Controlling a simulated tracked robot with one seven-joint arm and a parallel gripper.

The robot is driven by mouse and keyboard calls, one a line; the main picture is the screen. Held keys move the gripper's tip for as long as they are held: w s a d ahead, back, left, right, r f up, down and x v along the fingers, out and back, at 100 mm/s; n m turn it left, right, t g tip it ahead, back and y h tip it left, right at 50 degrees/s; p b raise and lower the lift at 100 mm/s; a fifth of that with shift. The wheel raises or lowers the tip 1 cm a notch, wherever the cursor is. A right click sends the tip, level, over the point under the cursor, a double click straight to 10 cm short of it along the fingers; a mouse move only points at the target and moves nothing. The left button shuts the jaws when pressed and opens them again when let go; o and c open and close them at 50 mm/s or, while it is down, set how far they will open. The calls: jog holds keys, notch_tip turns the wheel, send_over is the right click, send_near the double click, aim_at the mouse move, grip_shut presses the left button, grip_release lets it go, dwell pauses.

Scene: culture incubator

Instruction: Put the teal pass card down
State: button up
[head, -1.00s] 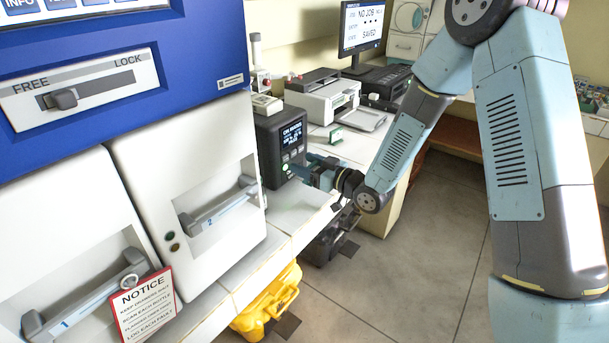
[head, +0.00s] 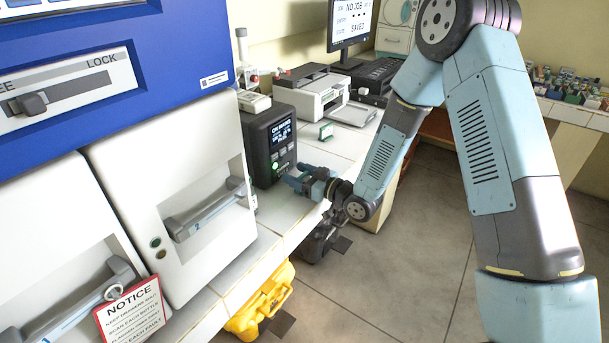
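My gripper (head: 290,178) is in the head view, low over the white counter, just in front of the dark reader box (head: 270,143) with a lit screen. Its blue-grey fingers are small here, and I cannot tell whether they are apart or closed. I cannot make out a teal pass card in or under the fingers.
A white drawer front (head: 180,190) with a grey handle is left of the reader. A printer (head: 312,92) and monitor (head: 350,28) stand behind. A yellow case (head: 262,300) is below the counter. The white counter (head: 285,208) has clear room near the gripper.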

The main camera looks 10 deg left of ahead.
jog(key=o, duration=0.4)
jog(key=shift+o, duration=0.2)
jog(key=shift+d+r, duration=0.1)
jog(key=shift+d, duration=0.05)
jog(key=v, duration=1.2)
